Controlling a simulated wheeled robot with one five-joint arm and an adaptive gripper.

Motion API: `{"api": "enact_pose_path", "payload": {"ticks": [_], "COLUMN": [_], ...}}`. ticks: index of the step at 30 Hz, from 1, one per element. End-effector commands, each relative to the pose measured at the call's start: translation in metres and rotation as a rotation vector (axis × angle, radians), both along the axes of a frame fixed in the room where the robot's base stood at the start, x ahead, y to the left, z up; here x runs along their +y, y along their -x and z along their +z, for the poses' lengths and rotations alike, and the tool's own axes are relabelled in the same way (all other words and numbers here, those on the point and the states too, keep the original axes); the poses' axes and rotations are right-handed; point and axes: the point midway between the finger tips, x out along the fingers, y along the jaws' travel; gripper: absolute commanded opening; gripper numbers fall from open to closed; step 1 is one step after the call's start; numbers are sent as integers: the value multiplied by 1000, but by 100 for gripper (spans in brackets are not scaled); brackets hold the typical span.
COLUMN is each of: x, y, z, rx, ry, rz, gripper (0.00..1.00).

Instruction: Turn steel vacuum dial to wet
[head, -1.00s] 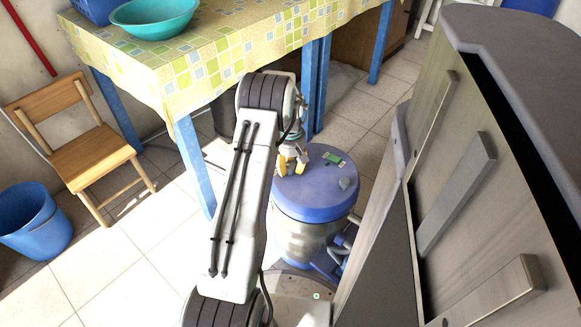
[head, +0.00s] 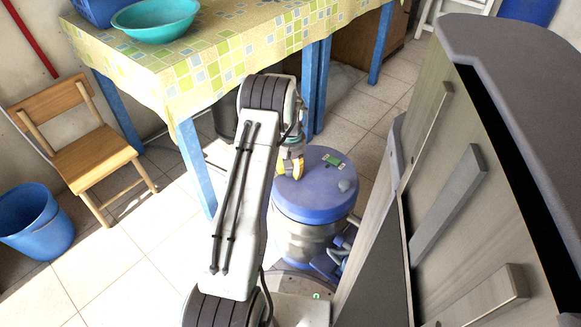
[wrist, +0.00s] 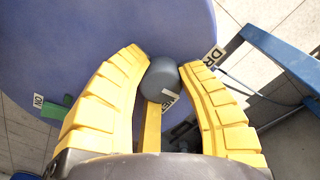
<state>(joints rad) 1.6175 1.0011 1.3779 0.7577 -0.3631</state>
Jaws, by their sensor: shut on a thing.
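The steel vacuum (head: 303,238) has a blue lid (head: 318,200) that fills much of the wrist view (wrist: 100,30). My gripper (head: 288,167) is over the lid's left part in the head view. In the wrist view its yellow fingers (wrist: 164,72) are shut on the grey round dial (wrist: 160,76), one on each side. A WET label (wrist: 169,98) lies just below the dial, partly hidden. A label reading DR (wrist: 213,56) shows beyond the right fingertip. I cannot tell where the dial points.
A green switch (wrist: 54,109) with an ON label (wrist: 38,101) sits left of my fingers. A table (head: 205,65) with blue legs stands behind the vacuum. A grey cabinet (head: 470,200) with handles is close on the right. A chair (head: 90,150) and blue bucket (head: 38,222) stand left.

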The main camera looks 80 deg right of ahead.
Motion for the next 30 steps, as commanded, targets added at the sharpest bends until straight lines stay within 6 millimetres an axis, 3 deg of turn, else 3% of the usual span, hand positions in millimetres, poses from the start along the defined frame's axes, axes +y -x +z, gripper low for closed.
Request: {"api": "enact_pose_path", "payload": {"ticks": [1, 18, 30], "x": [6, 7, 7], "y": [1, -1, -2], "z": [-3, -5, -5], "rx": [-1, 3, 4], "ry": [-21, -22, -22], "rz": [-46, -538, -710], "gripper": [2, 2, 2]}}
